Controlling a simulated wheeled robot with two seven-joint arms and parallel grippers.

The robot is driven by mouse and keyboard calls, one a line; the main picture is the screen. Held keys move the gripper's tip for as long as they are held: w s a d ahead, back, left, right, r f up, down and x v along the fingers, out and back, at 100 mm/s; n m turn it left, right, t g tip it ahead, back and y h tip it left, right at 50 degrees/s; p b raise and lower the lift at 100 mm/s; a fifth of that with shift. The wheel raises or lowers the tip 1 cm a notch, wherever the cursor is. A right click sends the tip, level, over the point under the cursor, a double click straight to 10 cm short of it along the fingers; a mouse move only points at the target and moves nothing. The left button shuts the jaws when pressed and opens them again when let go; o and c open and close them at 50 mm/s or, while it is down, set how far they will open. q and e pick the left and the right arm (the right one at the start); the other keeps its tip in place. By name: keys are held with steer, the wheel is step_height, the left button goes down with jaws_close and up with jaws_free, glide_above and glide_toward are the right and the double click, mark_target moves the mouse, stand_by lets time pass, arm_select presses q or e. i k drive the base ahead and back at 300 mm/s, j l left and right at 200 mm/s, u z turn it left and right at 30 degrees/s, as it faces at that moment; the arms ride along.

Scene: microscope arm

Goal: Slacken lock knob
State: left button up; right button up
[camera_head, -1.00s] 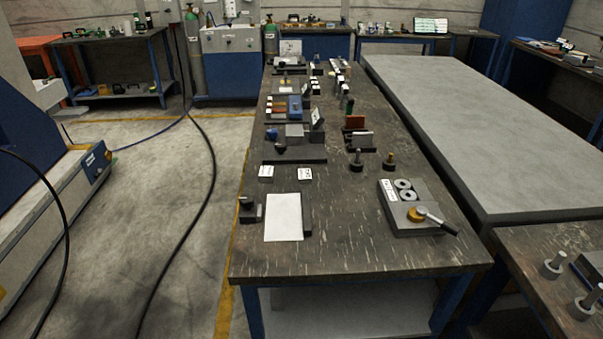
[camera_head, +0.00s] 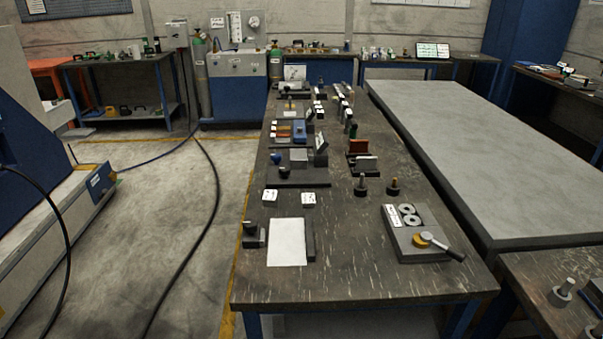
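Neither of my grippers is in view. I cannot tell for certain which part is the lock knob. A brass-coloured round knob (camera_head: 423,240) sits on a grey block (camera_head: 402,222) at the near right of the dark bench. A lever with a black handle (camera_head: 447,249) reaches from it toward the lower right. The block also carries two pale rings (camera_head: 409,215) and a white label. Farther back on the left, a blue knob (camera_head: 275,158) stands beside a dark base plate (camera_head: 296,179). A black knobbed piece (camera_head: 252,231) stands near the left edge.
The long bench (camera_head: 350,278) runs away from me, with several fixtures toward its far end. A white sheet (camera_head: 286,242) lies near the front left. Two dark posts (camera_head: 361,185) stand mid-right. A grey slab table (camera_head: 480,150) is close on the right. The floor at left has cables.

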mark_target(285, 171)
steer(key=i+l+z, duration=0.45)
steer(key=i+l, duration=0.3)
steer(key=i, duration=0.05)
